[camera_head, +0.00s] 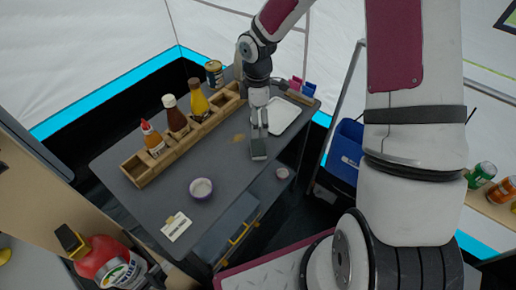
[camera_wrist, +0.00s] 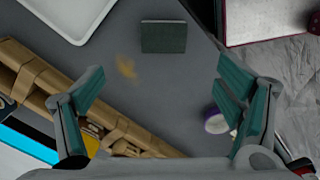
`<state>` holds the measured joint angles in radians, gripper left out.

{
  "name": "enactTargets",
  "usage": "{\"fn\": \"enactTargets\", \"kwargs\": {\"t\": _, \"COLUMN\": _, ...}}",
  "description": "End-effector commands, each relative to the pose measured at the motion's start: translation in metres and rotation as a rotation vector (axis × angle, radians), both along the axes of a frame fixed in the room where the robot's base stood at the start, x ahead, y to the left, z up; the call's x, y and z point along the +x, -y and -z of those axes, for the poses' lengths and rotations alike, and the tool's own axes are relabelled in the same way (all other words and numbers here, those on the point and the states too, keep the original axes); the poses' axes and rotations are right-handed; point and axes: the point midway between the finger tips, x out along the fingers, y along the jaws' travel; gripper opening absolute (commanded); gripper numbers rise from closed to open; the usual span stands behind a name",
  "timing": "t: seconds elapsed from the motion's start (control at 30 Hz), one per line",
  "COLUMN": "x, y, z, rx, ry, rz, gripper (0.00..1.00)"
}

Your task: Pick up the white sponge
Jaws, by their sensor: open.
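A small block with a dark grey-green top (camera_head: 258,149) lies on the grey tabletop near its right edge; I take it for the sponge, though little white shows. In the wrist view the same block (camera_wrist: 164,37) is at the top middle, flat and apart from my fingers. My gripper (camera_head: 259,130) is above the table, just behind the block in the head view. In the wrist view my gripper (camera_wrist: 158,88) is open and empty, its teal-padded fingers wide apart.
A wooden rack (camera_head: 183,143) with sauce bottles runs along the back left. A white tray (camera_head: 285,116) lies right of my gripper. A brown stain (camera_wrist: 126,67) marks the table.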

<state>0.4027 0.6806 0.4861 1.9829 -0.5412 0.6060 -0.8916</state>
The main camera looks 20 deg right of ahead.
Motion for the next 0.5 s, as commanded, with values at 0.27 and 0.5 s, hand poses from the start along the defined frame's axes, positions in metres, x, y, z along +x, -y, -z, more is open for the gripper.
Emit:
{"fn": "enactTargets", "kwargs": {"t": 0.27, "x": -0.002, "y": -0.001, "z": 0.052, "rx": 0.0, "ry": -0.005, "rz": 0.001, "gripper": 0.86}}
{"fn": "enactTargets", "kwargs": {"t": 0.5, "x": -0.002, "y": 0.0, "z": 0.07, "rx": -0.001, "ry": -0.002, "rz": 0.002, "gripper": 0.86}}
